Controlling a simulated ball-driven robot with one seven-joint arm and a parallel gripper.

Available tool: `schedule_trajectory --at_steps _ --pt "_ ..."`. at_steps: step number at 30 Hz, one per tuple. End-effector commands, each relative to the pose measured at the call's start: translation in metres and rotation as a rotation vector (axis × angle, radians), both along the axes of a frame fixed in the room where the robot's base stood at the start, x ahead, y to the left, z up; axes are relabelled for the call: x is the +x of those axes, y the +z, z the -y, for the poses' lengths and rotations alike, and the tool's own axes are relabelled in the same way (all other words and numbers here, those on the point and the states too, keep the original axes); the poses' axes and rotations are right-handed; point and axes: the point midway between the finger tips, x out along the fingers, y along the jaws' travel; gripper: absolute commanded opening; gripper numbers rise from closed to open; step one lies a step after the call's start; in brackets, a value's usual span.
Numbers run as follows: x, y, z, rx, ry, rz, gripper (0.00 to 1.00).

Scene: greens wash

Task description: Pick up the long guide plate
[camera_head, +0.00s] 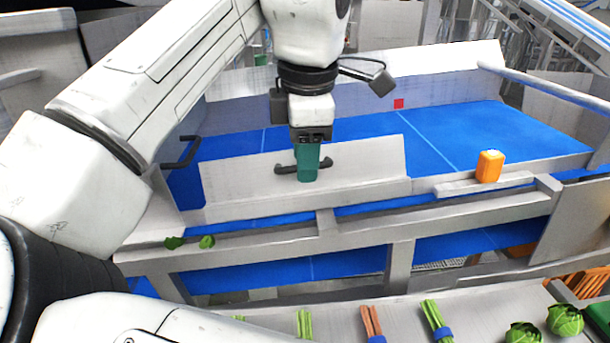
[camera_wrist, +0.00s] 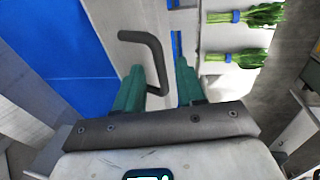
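The long guide plate (camera_head: 235,178) is a pale grey panel with a dark bar handle (camera_head: 285,169), standing along the near side of the blue belt. My gripper (camera_head: 307,178), with green fingers, is in front of the handle's middle. In the wrist view the fingers (camera_wrist: 160,80) are apart, and the dark handle (camera_wrist: 156,58) shows at the gap between them, closer to the left finger. Its lower end is hidden by that finger. The plate (camera_wrist: 145,15) lies behind the handle. I cannot tell whether the fingers touch the handle.
An orange block (camera_head: 490,166) stands on a ledge to the right of the plate. Green leaves (camera_head: 190,242) lie on the frame at left. Bundled stalks (camera_head: 436,318) and round greens (camera_head: 565,320) lie on the near shelf. Another dark handle (camera_head: 180,155) is at left.

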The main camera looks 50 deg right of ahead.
Motion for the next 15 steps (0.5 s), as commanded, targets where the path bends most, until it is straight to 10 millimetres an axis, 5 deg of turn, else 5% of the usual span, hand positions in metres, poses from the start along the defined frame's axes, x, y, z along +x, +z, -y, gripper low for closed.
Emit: schedule_trajectory --at_steps 6,15 --pt "0.003 -0.022 0.003 -0.001 0.000 -0.001 0.39" --pt "0.003 -0.024 0.003 -0.001 0.000 0.000 0.34"
